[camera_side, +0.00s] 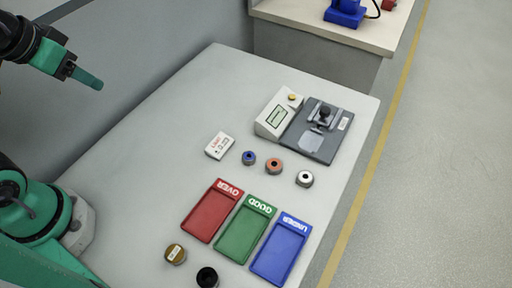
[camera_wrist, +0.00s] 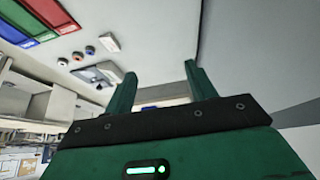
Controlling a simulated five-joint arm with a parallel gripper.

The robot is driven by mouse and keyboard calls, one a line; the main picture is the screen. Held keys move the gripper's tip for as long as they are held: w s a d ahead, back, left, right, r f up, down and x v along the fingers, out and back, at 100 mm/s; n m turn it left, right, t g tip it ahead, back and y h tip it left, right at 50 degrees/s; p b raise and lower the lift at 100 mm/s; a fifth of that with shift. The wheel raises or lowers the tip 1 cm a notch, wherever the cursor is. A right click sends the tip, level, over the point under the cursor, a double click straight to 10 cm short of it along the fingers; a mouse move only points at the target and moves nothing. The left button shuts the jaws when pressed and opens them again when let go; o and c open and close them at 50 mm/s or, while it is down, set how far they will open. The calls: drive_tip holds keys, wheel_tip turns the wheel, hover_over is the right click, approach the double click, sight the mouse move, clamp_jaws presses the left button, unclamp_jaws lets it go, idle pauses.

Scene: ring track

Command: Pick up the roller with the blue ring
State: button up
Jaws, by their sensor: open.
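The roller with the blue ring (camera_side: 249,158) stands on the white table, leftmost in a row of three small grey rollers. Beside it are a roller with an orange-red ring (camera_side: 274,166) and one with a white ring (camera_side: 305,178). The blue-ringed roller also shows small in the wrist view (camera_wrist: 62,62), with the red-ringed one (camera_wrist: 77,56) next to it. My gripper (camera_side: 92,80) is at the upper left in the side view, raised and well away from the rollers. In the wrist view its two green fingers (camera_wrist: 158,82) are apart with nothing between them.
Red (camera_side: 212,211), green (camera_side: 245,229) and blue (camera_side: 281,250) trays lie in front of the rollers. A gauge device (camera_side: 318,130) stands behind them, and a small white box (camera_side: 220,145) sits to the left. Brown (camera_side: 175,254) and black (camera_side: 207,277) cylinders stand near. The table's left part is clear.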

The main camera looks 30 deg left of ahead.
drive_tip(key=shift+w, duration=0.1)
drive_tip(key=m+g, duration=0.5)
drive_tip(key=m, duration=2.8)
hover_over(249, 157)
drive_tip(key=f, duration=1.6)
drive_tip(key=shift+a, duration=0.3)
drive_tip(key=shift+d+f+m+g, duration=0.3)
drive_tip(key=shift+f+m, duration=0.05)
drive_tip(key=shift+m, duration=0.25)
drive_tip(key=shift+f, duration=0.1)
drive_tip(key=shift+f, duration=1.25)
drive_tip(key=shift+f, duration=0.1)
